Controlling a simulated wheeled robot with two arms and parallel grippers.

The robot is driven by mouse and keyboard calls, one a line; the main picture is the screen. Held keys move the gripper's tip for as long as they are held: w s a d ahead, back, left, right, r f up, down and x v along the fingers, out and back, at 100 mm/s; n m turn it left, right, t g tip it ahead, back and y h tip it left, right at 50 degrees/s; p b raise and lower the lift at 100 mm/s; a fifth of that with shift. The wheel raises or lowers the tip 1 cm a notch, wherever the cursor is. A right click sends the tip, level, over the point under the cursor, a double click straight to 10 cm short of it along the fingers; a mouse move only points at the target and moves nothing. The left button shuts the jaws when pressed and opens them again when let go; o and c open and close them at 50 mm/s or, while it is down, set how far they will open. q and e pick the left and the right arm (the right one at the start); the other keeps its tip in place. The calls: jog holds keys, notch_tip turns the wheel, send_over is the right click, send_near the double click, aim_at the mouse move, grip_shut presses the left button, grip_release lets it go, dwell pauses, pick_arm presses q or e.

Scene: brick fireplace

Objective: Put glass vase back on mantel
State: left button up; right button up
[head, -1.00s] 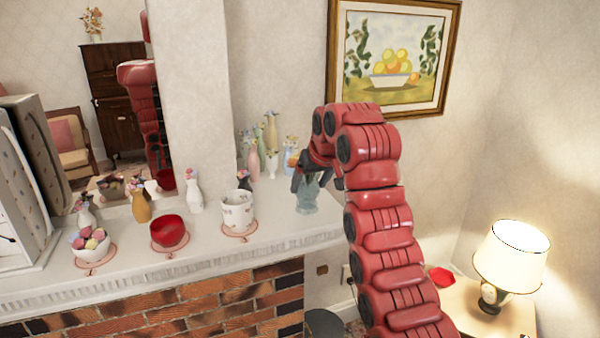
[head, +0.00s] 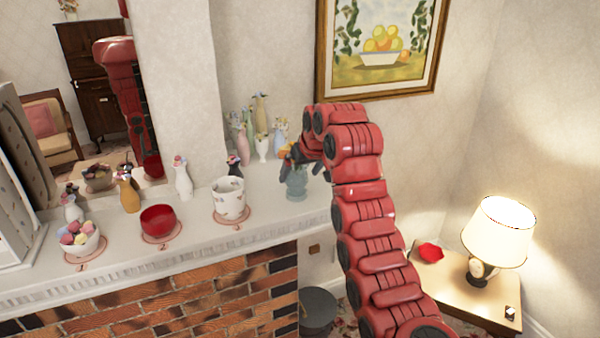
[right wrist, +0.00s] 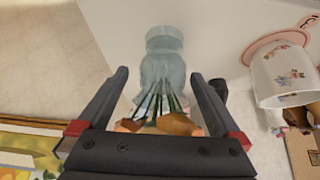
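The glass vase (head: 297,184), pale blue-green with flowers in it, stands upright on the right end of the white mantel (head: 190,238). It also shows in the right wrist view (right wrist: 163,72), with stems visible through the glass. My right gripper (head: 291,160) is at the vase's upper part. In the right wrist view my right gripper (right wrist: 160,74) is open, with one finger on each side of the vase and gaps between fingers and glass. My left gripper is not in view.
Several vases (head: 243,135) stand behind on the mantel. A floral white pot (head: 229,201), a red bowl (head: 160,222) and a white bowl (head: 80,240) of coloured balls sit along it. A lamp (head: 498,235) stands on a side table at right. A framed picture (head: 322,60) hangs behind.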

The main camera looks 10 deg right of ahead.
jog(key=shift+s+a+r, duration=0.1)
jog(key=shift+s+r, duration=0.05)
jog(key=shift+s, duration=0.05)
jog(key=shift+s+r+b, duration=0.1)
jog(key=shift+r+b, duration=0.15)
jog(key=shift+b, duration=0.05)
jog(key=b+v, duration=0.1)
jog(key=v, duration=1)
